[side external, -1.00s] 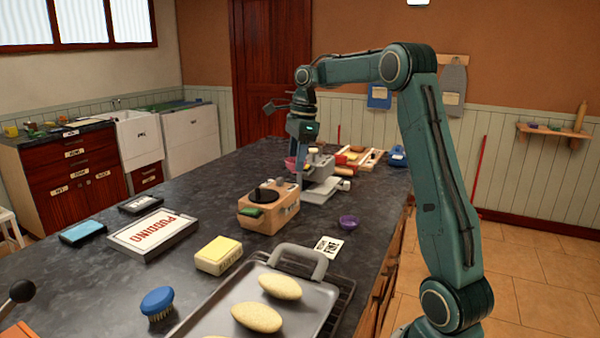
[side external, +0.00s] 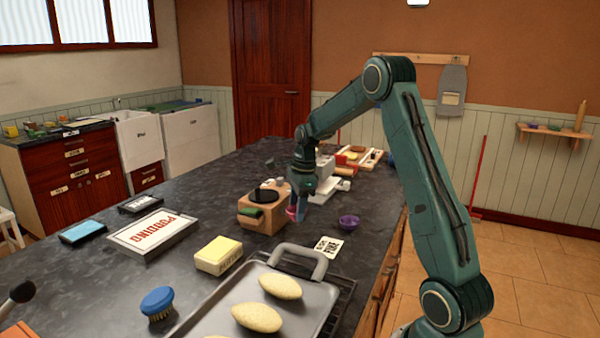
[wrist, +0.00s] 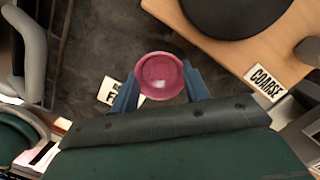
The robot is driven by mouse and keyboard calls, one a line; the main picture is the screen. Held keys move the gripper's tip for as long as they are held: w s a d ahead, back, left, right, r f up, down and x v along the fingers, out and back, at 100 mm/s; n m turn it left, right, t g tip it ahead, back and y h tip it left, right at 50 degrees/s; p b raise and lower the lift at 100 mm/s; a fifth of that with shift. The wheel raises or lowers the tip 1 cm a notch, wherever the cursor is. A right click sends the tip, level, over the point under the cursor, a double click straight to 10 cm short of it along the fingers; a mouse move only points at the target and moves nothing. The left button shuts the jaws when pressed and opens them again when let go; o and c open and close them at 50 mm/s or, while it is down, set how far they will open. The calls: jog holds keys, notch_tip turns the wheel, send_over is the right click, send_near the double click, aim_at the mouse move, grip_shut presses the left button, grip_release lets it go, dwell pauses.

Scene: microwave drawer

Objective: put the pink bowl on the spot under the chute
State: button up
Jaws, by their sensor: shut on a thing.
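The pink bowl (side external: 291,212) is held in my gripper (side external: 300,212), low beside the right side of the wooden machine (side external: 262,214) with a black disc on top. In the wrist view the pink bowl (wrist: 160,76) sits between the two blue fingertips, its round inside facing the camera. I cannot tell whether the bowl touches the counter.
A purple bowl (side external: 348,222) stands to the right on the dark counter. A grey-white machine (side external: 328,185) is just behind my gripper.

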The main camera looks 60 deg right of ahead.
jog(key=shift+f, duration=2.15)
jog(key=shift+f, duration=0.15)
jog(key=o, duration=1)
jog(key=r, duration=0.4)
jog(key=s+r, duration=0.1)
jog(key=r, duration=0.3)
jog(key=d+r, duration=0.1)
jog(key=r, duration=0.3)
jog(key=shift+s+d, duration=0.1)
jog(key=shift+s, duration=0.05)
jog(key=shift+r, duration=0.15)
